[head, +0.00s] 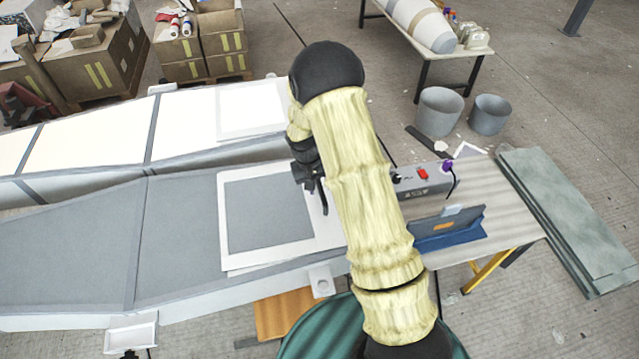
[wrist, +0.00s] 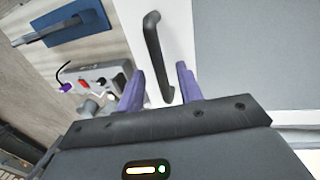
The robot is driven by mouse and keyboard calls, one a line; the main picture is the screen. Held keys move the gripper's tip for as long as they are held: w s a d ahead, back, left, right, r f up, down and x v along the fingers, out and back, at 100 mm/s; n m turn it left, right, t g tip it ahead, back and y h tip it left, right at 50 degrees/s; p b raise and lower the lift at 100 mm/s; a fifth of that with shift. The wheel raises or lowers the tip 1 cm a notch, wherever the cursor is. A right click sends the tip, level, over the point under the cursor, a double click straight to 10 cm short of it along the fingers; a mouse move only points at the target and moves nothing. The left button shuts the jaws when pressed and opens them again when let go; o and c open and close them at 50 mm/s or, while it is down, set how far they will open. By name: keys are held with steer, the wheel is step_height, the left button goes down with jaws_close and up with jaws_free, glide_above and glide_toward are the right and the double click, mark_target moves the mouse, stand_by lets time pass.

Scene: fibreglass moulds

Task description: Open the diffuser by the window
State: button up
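A white-framed panel with a grey pane (head: 268,215) lies on the long grey mould. In the wrist view its white border (wrist: 180,20) carries a black bar handle (wrist: 153,40). No part is marked as the diffuser, so I cannot tell for certain that this panel is it. My gripper (wrist: 159,68) has two purple fingers standing apart, with the handle's lower end between them in the picture. I cannot tell whether they touch it. In the head view my gripper (head: 318,190) is over the panel's right border, and my arm partly hides that area.
Right of the panel are a grey box with a red switch (head: 421,175) and a blue holder (head: 450,232) on the bench. A white-topped mould (head: 100,130) lies behind. Buckets (head: 439,110), a back table (head: 478,45) and grey-green boards (head: 570,215) stand around.

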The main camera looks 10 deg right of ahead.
steer(key=shift+d+f, duration=0.1)
steer(key=shift+f, duration=0.45)
jaws_close()
